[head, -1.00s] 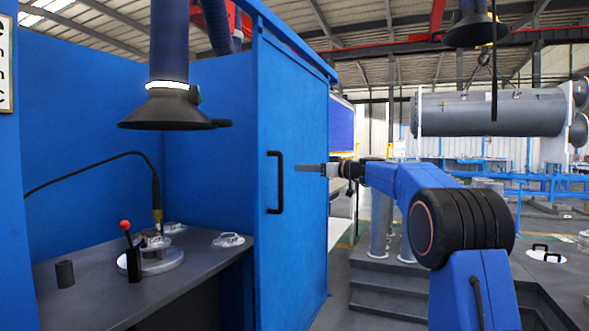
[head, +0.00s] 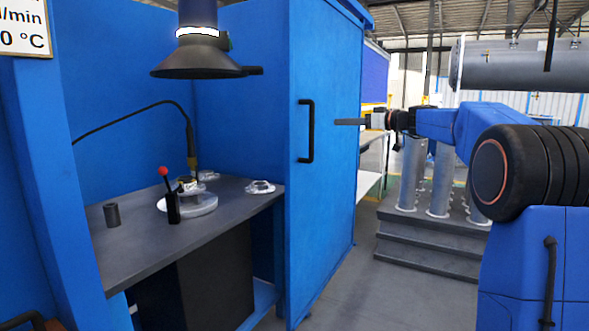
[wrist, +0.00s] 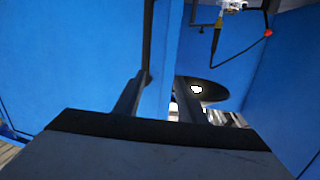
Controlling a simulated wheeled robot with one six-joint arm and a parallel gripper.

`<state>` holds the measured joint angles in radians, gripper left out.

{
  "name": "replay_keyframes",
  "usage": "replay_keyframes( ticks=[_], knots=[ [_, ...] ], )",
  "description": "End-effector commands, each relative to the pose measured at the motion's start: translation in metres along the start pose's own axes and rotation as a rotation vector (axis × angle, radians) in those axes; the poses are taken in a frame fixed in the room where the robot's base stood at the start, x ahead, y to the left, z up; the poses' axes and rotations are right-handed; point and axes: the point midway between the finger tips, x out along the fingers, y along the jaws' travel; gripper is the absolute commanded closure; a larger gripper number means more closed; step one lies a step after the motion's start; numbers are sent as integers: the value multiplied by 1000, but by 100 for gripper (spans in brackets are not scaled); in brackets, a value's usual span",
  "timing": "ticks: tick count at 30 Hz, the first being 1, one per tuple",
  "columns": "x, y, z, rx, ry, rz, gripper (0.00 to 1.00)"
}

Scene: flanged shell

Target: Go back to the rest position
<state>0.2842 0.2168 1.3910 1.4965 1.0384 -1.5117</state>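My gripper (head: 338,122) is held out level to the left at the end of my blue arm, in front of the blue booth panel (head: 328,205). In the head view its fingers appear just right of the black door handle (head: 306,130); I cannot tell the gap in depth. In the wrist view my gripper (wrist: 160,95) shows two dark fingers standing well apart, with nothing between them. The welding bench (head: 135,245) is left of the panel, inside the booth. It carries a round fixture (head: 203,205) with a red-knobbed lever (head: 170,195).
A torch (head: 191,150) on a curved cable stands over the fixture. A dark cylinder (head: 111,214) and a flanged part (head: 260,187) sit on the bench. A fume hood (head: 200,60) hangs above. Grey steps (head: 430,245) with metal columns stand behind my arm; the floor before them is clear.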

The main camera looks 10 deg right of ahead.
Motion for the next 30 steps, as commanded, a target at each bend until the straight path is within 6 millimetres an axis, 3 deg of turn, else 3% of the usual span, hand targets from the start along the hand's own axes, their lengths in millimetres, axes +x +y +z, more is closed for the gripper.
replay_keyframes(
  ticks=[3,14,21,30],
  knots=[
    [-12,-48,20,55,-97,-8,63],
    [-73,-176,111,228,-409,39,63],
    [-132,-248,181,315,-597,125,63],
    [-221,-320,276,387,-796,282,63]
  ],
)
